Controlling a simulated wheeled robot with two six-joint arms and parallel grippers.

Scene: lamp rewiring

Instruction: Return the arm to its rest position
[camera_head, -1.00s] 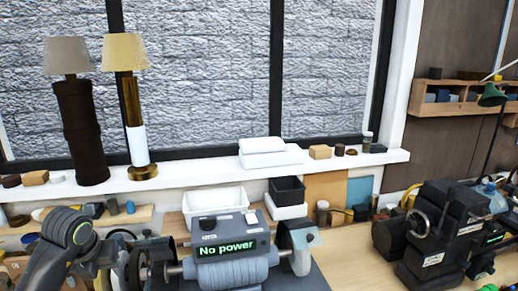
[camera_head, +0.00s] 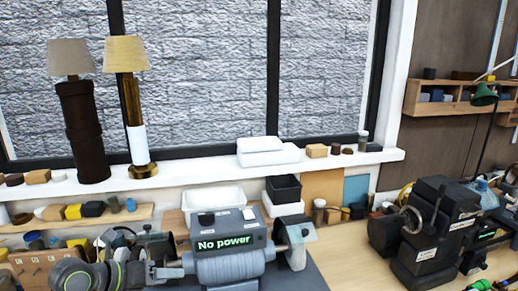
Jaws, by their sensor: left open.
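My left arm (camera_head: 72,274) comes in at the lower left, with a round grey joint and a green ring. My left gripper (camera_head: 108,246) is small and partly lost against the dark parts behind it, left of the grey bench machine (camera_head: 232,266). It is open, and I see nothing held in it. My right arm and gripper are not in view. The machine's screen reads "No power".
Two lamps, one dark brown (camera_head: 82,130) and one brass (camera_head: 133,105), stand on the white window sill (camera_head: 215,165). A white bin (camera_head: 213,198) and a black bin (camera_head: 284,188) sit behind the machine. A dark machine (camera_head: 435,235) stands at right, with some clear bench between.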

